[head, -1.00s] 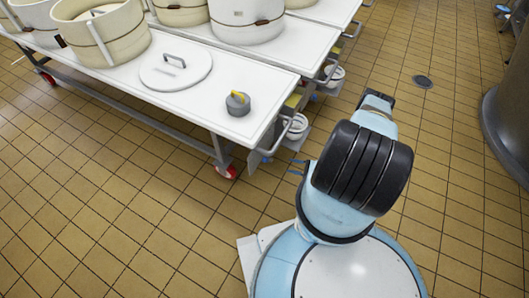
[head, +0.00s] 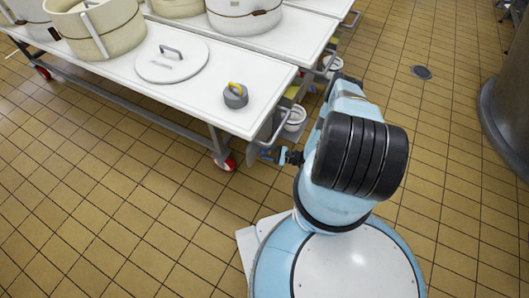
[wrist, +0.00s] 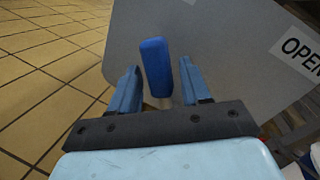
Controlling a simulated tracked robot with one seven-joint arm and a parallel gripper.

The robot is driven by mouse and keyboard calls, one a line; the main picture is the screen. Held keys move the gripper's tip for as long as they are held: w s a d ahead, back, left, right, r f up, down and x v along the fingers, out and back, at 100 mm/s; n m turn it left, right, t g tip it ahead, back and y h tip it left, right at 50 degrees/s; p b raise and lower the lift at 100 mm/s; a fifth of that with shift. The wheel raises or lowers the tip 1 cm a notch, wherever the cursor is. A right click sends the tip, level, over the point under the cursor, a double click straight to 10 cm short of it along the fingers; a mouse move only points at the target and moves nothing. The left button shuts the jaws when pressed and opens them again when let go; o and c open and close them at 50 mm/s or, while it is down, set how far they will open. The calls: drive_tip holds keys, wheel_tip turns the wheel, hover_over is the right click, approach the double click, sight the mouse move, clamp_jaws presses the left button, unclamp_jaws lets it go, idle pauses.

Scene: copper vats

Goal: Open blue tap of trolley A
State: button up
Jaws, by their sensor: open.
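The blue tap handle (wrist: 156,66) stands upright in the wrist view in front of a grey panel, with a pale stem below it. My gripper (wrist: 159,72) is open, one blue finger on each side of the handle. The handle is between the fingers, nearer the right one; I cannot tell whether it touches. In the head view my gripper (head: 274,155) is at the near right end of the closest white trolley (head: 205,92), below its top. The tap is hard to tell from my fingers there. No letter naming the trolley is readable.
The grey panel (wrist: 235,60) bears a white label (wrist: 298,46) reading "OPEN". A grey round weight (head: 235,97) and a flat lid (head: 172,62) lie on the trolley top. A metal handle (head: 277,127) sticks out at its end. Tiled floor (head: 120,220) is clear in front.

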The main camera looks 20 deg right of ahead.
drive_tip(key=shift+w+a, duration=0.25)
drive_tip(key=shift+a, duration=0.1)
clamp_jaws()
idle(0.3)
